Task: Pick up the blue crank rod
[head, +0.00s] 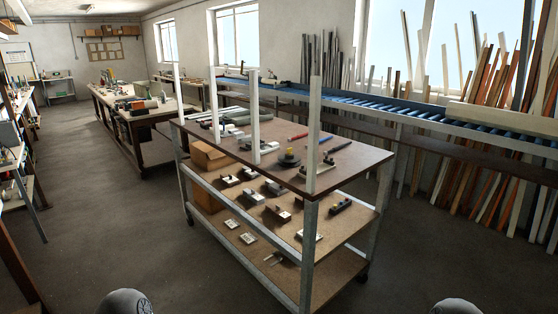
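Several thin rod-like items lie on the dark brown top of the trolley (230,150) in the middle of the view. A short blue rod (327,140) lies flat near the right part of the top; it looks like the blue crank rod, but it is too small to make out a crank. A red rod (298,137) lies to its left and a dark rod (341,148) lies just in front of it. Neither of my grippers is in view; only rounded grey parts of my arms show at the bottom edge.
A round black item (289,159) sits on the top near the blue rod. Lower shelves hold small blocks and a cardboard box (207,157). A blue roller conveyor (400,108) runs behind. Floor in front is clear.

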